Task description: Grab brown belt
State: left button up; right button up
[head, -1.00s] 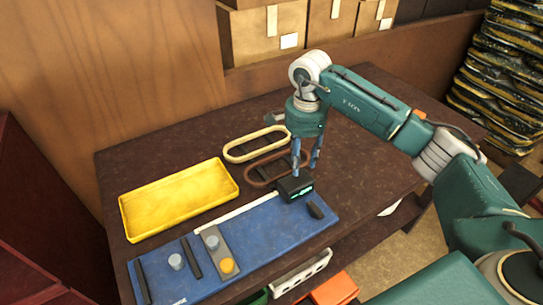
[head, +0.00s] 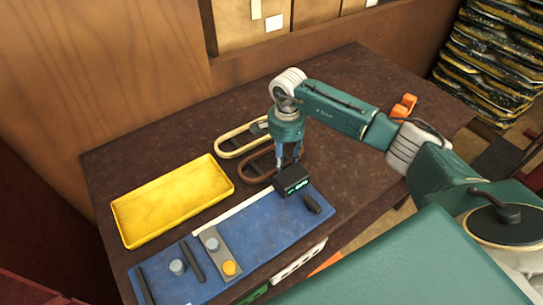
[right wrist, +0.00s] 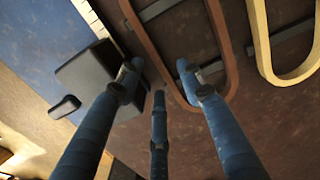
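The brown belt (head: 243,174) is a closed loop lying on the dark table, between the cream belt (head: 221,150) and the blue mat. In the right wrist view the brown belt (right wrist: 152,42) runs between my spread fingers, one fingertip over the inside of the loop and another outside it. My right gripper (head: 287,160) is open and points down over the right end of the brown belt, which it partly hides. The right gripper's fingers (right wrist: 160,80) hold nothing; I cannot tell their exact height. My left gripper is not in view.
A black box with a green display (head: 291,180) stands right beside the gripper on the blue mat (head: 250,231). A yellow tray (head: 172,200) is at the left. Orange parts (head: 404,107) lie at the far right of the table. Cardboard boxes (head: 240,22) stand behind.

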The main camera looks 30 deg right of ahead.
notch_tip(320, 180, down, 2)
jog(key=shift+f, duration=0.1)
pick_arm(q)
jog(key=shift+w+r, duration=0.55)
pick_arm(e)
grip_shut()
